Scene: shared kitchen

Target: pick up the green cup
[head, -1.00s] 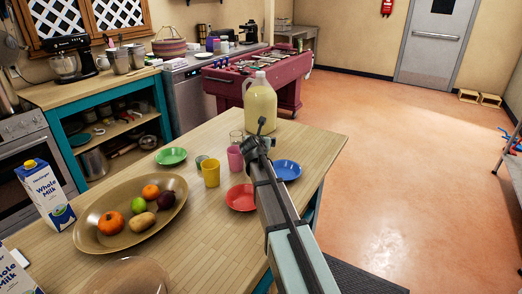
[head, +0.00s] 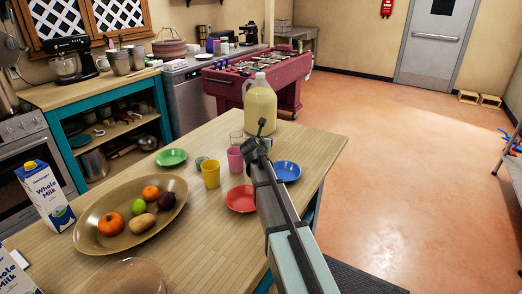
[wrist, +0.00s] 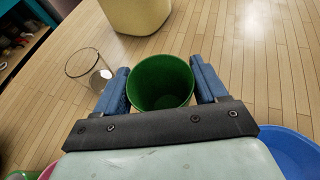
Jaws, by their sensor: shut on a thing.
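The green cup (wrist: 160,88) is in the wrist view, between the two blue finger pads of my gripper (wrist: 159,72). Its open mouth faces the camera. My gripper is shut on it, with one finger at each side. In the head view my gripper (head: 262,132) is over the far part of the wooden table, and its own body hides the green cup there. I cannot tell whether the cup is clear of the tabletop.
A large jug (head: 260,98) stands just beyond my gripper. A clear glass (head: 236,138), a pink cup (head: 235,158) and a yellow cup (head: 211,174) stand to its left. A red plate (head: 240,199) and a blue plate (head: 287,171) lie close by.

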